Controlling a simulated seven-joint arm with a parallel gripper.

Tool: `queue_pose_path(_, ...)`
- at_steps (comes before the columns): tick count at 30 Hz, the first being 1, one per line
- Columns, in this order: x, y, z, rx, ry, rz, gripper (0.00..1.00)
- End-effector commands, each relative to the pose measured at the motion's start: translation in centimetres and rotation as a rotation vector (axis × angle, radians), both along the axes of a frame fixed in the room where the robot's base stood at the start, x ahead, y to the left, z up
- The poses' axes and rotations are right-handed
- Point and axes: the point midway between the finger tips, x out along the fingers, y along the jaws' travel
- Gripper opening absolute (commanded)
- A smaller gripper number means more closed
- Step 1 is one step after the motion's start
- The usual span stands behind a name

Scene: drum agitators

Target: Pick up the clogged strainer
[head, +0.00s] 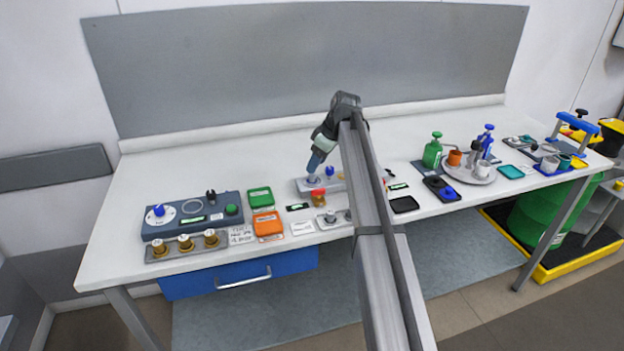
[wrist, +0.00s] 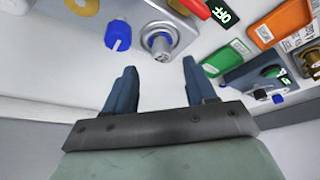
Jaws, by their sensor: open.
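I cannot tell for certain which thing is the clogged strainer. My gripper (head: 314,163) is open and empty above a grey plate (head: 305,186) near the middle of the bench. In the wrist view its two blue fingers (wrist: 160,66) are apart. A short metal fitting with a round top (wrist: 159,42) stands on the grey plate in that view, just beyond the gap between the fingertips. A blue knob (wrist: 118,37) is left of the fitting and also shows in the head view (head: 329,171). My arm hides part of the bench's middle.
A control box (head: 192,212), a green bin (head: 261,197) and an orange bin (head: 267,224) are on the left. A round tray (head: 469,175) with cups, pump bottles (head: 432,152) and a blue-edged tray (head: 551,170) are on the right. The back panel (head: 230,70) rises behind.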

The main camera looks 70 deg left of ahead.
Motion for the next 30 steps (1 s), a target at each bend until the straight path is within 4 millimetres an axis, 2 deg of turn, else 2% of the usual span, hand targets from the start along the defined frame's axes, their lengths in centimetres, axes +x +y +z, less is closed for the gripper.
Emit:
queue_pose_path(10,-1.1,0.6,-4.0,-0.001,0.0,0.0,0.56)
queue_pose_path(19,-1.2,0.8,-4.4,0.0,0.0,0.0,0.56)
queue_pose_path(30,-1.2,0.8,-4.4,0.0,0.0,0.0,0.2)
